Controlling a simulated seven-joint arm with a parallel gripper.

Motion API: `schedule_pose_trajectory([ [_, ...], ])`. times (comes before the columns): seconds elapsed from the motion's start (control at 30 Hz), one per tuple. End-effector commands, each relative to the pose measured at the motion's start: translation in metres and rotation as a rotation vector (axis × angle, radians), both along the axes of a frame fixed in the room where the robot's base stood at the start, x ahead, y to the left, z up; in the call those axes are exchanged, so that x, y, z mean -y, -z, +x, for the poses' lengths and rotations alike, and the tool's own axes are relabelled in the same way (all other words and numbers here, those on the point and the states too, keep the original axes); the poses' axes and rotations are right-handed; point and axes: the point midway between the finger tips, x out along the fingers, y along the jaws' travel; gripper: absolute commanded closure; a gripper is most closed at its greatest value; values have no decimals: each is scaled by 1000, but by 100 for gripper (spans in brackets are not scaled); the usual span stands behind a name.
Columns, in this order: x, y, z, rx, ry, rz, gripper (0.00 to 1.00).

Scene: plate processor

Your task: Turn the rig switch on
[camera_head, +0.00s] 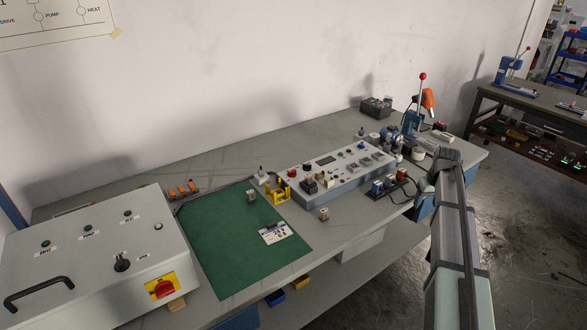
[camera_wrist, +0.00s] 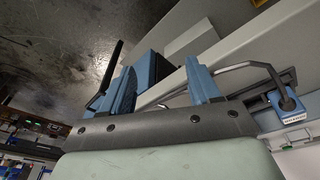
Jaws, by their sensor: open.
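A grey cabinet (camera_head: 95,262) stands at the left end of the bench in the head view. Its sloped face carries a red-and-yellow rotary switch (camera_head: 162,288), a black knob (camera_head: 122,263) and several green lamps or buttons. The small labels are too blurred to tell which control is the rig switch, or its setting. My gripper (camera_wrist: 160,85) shows in the wrist view with its two blue fingers apart and nothing held between them. It is by the bench's right part, far from the cabinet; in the head view my arm mostly hides it.
A long control panel (camera_head: 335,168) with buttons stands mid-bench, beside a green mat (camera_head: 228,250). A black-based unit with blue blocks (camera_head: 378,187) and a cable sits near the front edge. A red-knobbed lever press (camera_head: 412,120) stands at right. Small loose parts lie near the mat.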

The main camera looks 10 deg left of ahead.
Motion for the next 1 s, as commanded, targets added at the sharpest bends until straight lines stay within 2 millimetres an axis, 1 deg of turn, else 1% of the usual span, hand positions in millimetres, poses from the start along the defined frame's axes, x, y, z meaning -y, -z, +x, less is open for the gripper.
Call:
schedule_pose_trajectory([
  [0.03,-1,-11,6,10,-7,-2,38],
  [0.07,-4,-16,9,16,-13,-2,38],
  [0.13,-17,-31,17,30,-36,0,38],
  [0.37,-88,-55,32,54,-136,18,38],
  [0.47,-128,-68,38,67,-190,28,38],
  [0.5,-147,-75,40,74,-216,35,38],
  [0.57,-177,-85,42,83,-256,43,38],
  [0.6,-198,-92,43,89,-285,48,38],
  [0.67,-230,-103,43,100,-328,58,38],
  [0.7,-252,-111,42,106,-357,65,38],
  [0.77,-284,-121,39,114,-402,75,38],
  [0.8,-304,-129,37,120,-430,80,38],
  [0.87,-334,-140,33,129,-471,91,38],
  [0.9,-352,-146,29,133,-495,98,38],
  [1.0,-390,-160,21,144,-547,111,38],
])
